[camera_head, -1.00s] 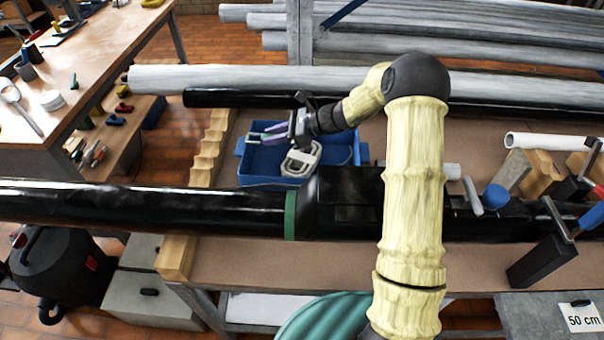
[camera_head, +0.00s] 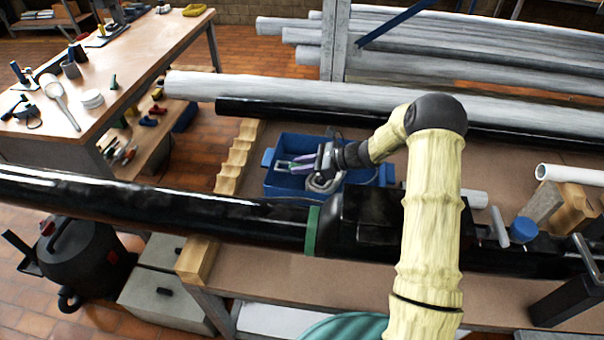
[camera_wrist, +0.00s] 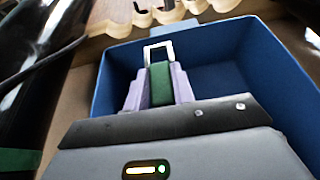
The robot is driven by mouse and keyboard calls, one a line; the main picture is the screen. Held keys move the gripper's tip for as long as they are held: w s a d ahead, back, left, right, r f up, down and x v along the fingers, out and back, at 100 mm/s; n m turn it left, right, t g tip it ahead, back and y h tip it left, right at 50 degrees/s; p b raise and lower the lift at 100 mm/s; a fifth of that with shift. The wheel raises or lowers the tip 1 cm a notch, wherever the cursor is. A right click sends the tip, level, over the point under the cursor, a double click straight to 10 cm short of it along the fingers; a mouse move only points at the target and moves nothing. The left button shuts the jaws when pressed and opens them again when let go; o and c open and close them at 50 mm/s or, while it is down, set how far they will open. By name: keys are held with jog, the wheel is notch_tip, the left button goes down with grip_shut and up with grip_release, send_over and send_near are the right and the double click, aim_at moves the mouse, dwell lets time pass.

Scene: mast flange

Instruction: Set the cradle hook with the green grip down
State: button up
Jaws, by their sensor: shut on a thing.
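My gripper (camera_wrist: 158,88) has pale purple fingers and is shut on the cradle hook. The hook's green grip (camera_wrist: 160,84) sits between the fingers in the wrist view, and its squared metal loop (camera_wrist: 159,47) sticks out past them. In the head view my gripper (camera_head: 297,163) is small, over or inside the left part of the blue bin (camera_head: 268,184). The bin (camera_wrist: 228,67) also shows in the wrist view, around and beyond the fingers. I cannot tell whether the hook touches the bin's floor.
A pale coiled item (camera_head: 325,183) lies in the bin beside my gripper. A long black pipe (camera_head: 150,205) with a green band (camera_head: 312,230) runs in front of the bin. A scalloped wooden rack (camera_head: 237,157) stands left of it. Grey pipes (camera_head: 300,92) lie behind.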

jog(key=shift+f, duration=1.85)
jog(key=o, duration=1)
jog(key=shift+f, duration=0.1)
jog(key=v, duration=1.2)
jog(key=shift+b, duration=0.45)
